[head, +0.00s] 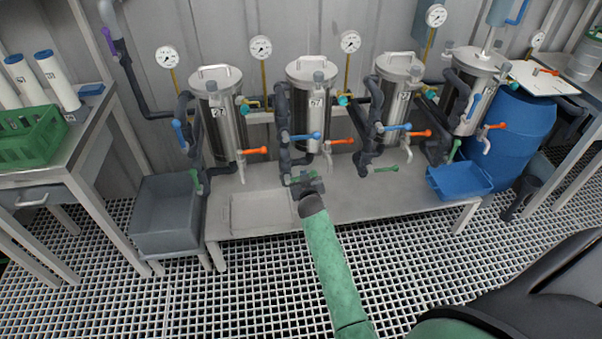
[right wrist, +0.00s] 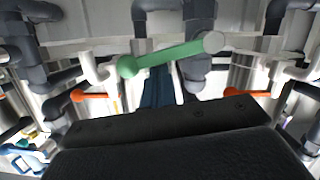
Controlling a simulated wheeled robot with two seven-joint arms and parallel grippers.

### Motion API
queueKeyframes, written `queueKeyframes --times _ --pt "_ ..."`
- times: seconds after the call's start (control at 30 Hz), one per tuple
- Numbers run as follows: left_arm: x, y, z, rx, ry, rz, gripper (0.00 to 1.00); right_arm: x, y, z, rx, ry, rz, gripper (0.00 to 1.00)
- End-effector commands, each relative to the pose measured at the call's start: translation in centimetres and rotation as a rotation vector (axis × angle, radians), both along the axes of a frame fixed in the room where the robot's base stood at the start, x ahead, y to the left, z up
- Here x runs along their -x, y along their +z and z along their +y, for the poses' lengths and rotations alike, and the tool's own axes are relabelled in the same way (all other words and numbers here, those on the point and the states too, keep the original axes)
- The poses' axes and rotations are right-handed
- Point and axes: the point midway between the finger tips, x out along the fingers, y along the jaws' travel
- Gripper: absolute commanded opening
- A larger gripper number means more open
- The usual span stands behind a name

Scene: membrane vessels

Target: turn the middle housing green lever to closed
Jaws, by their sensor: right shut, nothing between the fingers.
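Several steel housings stand in a row above the bench. My right arm, in a green sleeve, reaches to the pipework below the second housing from the left (head: 312,100). My right gripper (head: 307,184) is shut and empty, close to that housing's green lever. In the right wrist view the green lever (right wrist: 165,58) lies slightly tilted across a dark grey pipe, just beyond the gripper. I cannot tell whether they touch. In the head view the gripper largely hides this lever. My left gripper is not in view.
Orange levers (head: 342,141) and blue levers (head: 305,136) stick out nearby. Another green lever (head: 384,169) points right at the third housing. A blue tray (head: 459,191) sits at the bench's right end and a grey bin (head: 166,240) stands left.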

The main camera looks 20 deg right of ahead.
Motion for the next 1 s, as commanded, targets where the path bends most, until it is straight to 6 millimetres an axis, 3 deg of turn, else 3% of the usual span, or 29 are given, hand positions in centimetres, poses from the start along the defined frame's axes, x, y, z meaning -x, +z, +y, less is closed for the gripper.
queueKeyframes --times 0.13,1.0 --pt "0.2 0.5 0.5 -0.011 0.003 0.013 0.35 0.1 -0.6 -0.3 -0.084 0.000 -0.022 0.00" --pt "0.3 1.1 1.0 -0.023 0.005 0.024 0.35 0.2 -1.3 -0.6 -0.074 0.000 -0.021 0.00"
